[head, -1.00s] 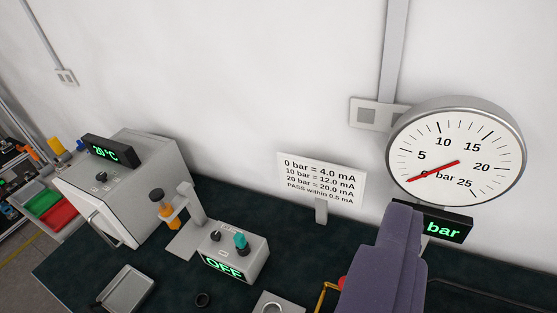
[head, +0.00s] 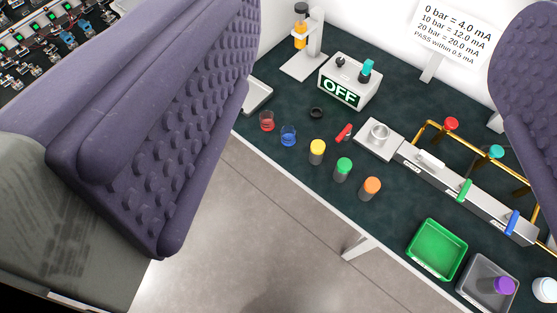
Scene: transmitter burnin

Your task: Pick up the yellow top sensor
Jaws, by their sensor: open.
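The yellow top sensor (head: 317,152) stands upright near the front edge of the dark bench, a small grey cylinder with a yellow top. A green top sensor (head: 343,169) and an orange top sensor (head: 370,188) stand in a row to its right. My gripper (head: 375,125) is open, with one large purple padded finger at the left and the other at the right edge of the view. The sensor shows in the gap between the fingers, farther off and untouched. Nothing is held.
Red (head: 267,121) and blue (head: 288,135) cups stand left of the sensor. A red piece (head: 344,132) and a metal fixture (head: 379,139) lie behind. A valve manifold with yellow pipes (head: 470,190), a green tray (head: 436,250) and a grey tray (head: 488,282) are right. An OFF box (head: 350,80) stands at the back.

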